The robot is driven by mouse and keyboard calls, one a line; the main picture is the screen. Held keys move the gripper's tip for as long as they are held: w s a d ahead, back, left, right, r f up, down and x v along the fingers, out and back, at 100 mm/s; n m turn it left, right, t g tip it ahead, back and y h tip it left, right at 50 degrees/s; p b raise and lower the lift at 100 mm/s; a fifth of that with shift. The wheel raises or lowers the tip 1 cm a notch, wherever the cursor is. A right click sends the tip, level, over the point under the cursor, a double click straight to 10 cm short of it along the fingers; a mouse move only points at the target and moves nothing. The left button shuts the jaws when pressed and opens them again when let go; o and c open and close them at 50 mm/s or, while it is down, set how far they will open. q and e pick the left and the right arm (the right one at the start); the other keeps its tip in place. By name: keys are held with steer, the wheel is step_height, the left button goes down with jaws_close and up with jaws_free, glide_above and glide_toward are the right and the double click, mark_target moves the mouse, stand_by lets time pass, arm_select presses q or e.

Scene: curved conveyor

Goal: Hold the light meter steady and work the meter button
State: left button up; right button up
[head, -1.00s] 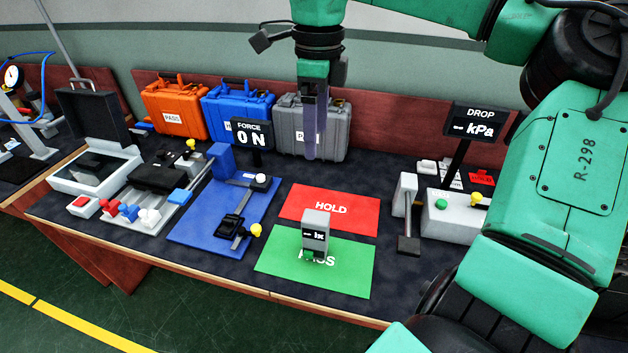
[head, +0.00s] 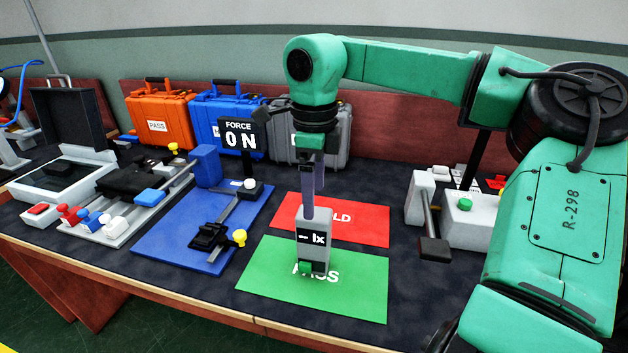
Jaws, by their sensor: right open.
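The light meter (head: 313,238) is a small grey upright box with a dark display reading "– lx". It stands on the green PASS mat (head: 350,292). A green button (head: 304,267) shows low on its front. My right gripper (head: 309,208) points down just above and behind the meter's top. Its jaws are open, seen edge-on, and the meter partly hides their tips, so I cannot tell whether they touch or straddle it. My left gripper is not in view.
The red HOLD mat (head: 365,222) lies behind the green one. A blue force fixture (head: 165,235) stands left, a grey drop tester (head: 420,195) right. Orange (head: 160,112), blue (head: 205,115) and grey cases (head: 338,135) line the back.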

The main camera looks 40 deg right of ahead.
mark_target(314, 232)
step_height(314, 232, down, 11)
steer(key=shift+r+b, duration=0.2)
steer(key=shift+b, duration=0.2)
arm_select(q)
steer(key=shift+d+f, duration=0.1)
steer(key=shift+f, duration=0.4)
arm_select(e)
jaws_close()
stand_by(0.4)
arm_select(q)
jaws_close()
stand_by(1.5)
